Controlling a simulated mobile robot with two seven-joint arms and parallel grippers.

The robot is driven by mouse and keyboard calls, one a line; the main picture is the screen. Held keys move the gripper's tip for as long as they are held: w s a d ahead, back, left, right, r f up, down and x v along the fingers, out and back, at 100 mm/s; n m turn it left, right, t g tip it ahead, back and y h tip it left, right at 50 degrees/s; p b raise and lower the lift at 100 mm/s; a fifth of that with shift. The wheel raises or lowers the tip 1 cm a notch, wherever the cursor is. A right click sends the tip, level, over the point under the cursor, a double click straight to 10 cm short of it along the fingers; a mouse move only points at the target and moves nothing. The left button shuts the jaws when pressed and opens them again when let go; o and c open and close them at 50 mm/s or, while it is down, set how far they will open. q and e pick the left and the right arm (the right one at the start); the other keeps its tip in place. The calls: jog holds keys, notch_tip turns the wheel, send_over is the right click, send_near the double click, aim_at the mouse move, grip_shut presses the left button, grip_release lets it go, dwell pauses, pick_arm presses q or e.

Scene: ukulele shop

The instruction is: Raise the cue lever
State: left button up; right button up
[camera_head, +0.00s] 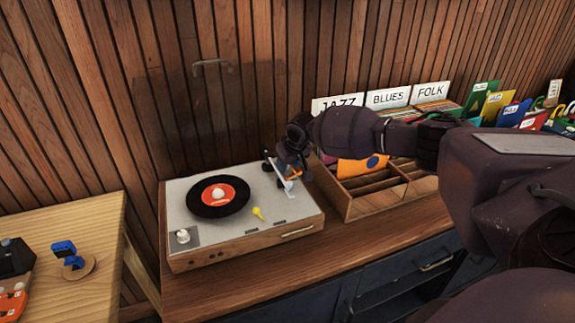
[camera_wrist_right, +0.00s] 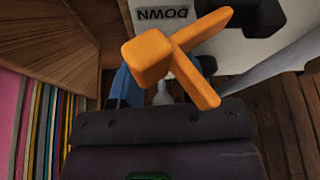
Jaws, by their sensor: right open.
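The record player (camera_head: 190,245) stands on the wooden counter with a black record (camera_head: 219,196) on its platter. My right gripper (camera_head: 289,172) is over the back right corner of the player, beside the tonearm. In the right wrist view, the orange lever (camera_wrist_right: 150,58) lies across the blue fingertips, near a white plate marked DOWN (camera_wrist_right: 172,16). The right gripper is open; whether it touches the lever I cannot tell. My left gripper is not in view.
A wooden record crate (camera_head: 365,208) with JAZZ, BLUES and FOLK dividers stands close right of the player. A clear raised lid (camera_head: 212,64) is behind it. A yellow lever (camera_head: 259,213) and a white knob (camera_head: 183,236) sit on the player. A light wooden table (camera_head: 85,290) is at left.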

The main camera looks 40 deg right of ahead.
jog(key=shift+c, duration=0.2)
grip_shut()
jog(key=shift+w+d+f+g+y+b, duration=0.1)
jog(key=shift+w+g+y+b, duration=0.1)
jog(key=shift+g+b, duration=0.3)
jog(key=shift+w+f+g+y+b, duration=0.1)
jog(key=shift+w+g+b, duration=0.15)
jog(key=shift+g, duration=0.45)
jog(key=shift+g+b, duration=0.4)
jog(key=shift+g, duration=0.2)
jog(key=shift+w+g, duration=0.1)
jog(key=shift+g, duration=0.2)
jog(key=shift+r, duration=0.1)
jog(key=shift+o, duration=0.2)
grip_release()
